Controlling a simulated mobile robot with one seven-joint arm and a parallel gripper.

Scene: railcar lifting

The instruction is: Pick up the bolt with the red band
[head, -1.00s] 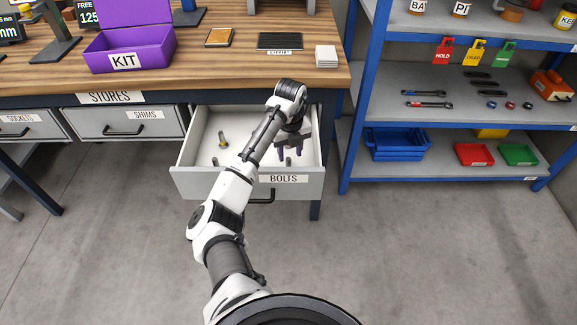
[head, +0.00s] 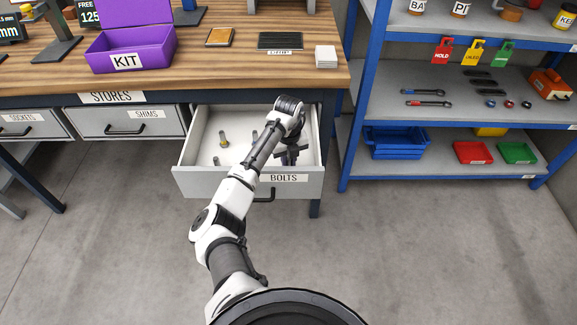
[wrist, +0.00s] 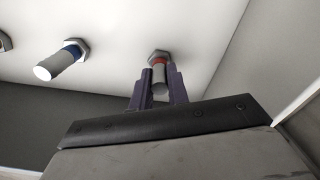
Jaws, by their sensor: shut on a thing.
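The bolt with the red band (wrist: 159,62) stands in the open drawer in the wrist view, with its hex head against the drawer floor. My gripper (wrist: 158,80) is shut on this bolt, one finger on each side of its shank. In the head view my gripper (head: 289,160) is down inside the right part of the BOLTS drawer (head: 225,184), and my arm hides the held bolt there. A bolt with a blue band (wrist: 66,58) stands to the left in the wrist view, apart from the fingers.
Another bolt (head: 223,139) stands in the drawer's left part. The drawer's walls surround my gripper, with the right wall close by. The wooden bench top (head: 200,72) is above and behind. A blue-framed shelf (head: 350,120) stands to the right.

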